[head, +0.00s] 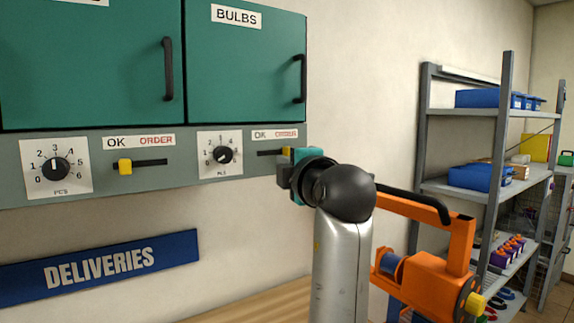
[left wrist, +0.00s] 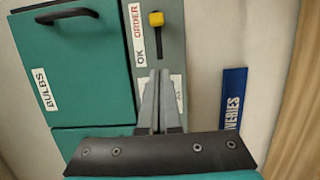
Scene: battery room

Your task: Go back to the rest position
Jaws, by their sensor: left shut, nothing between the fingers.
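My left gripper (head: 284,170) is in front of the grey panel below the green BULBS cabinet (head: 246,62), close to the right-hand slider. In the left wrist view its two fingers (left wrist: 159,100) are together and empty, over the panel and partly hiding the white dial plate (left wrist: 176,92). The slider's yellow knob (left wrist: 156,19) stands at the ORDER end of its slot, apart from the fingertips. In the head view the gripper hides part of that slider. My right gripper is not in view.
The other slider's yellow knob (head: 125,167) is at its OK end. A blue DELIVERIES sign (head: 99,262) is on the wall above a wooden surface (head: 255,304). An orange device (head: 437,275) with a black handle stands right of my arm, before a grey shelf rack (head: 494,190).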

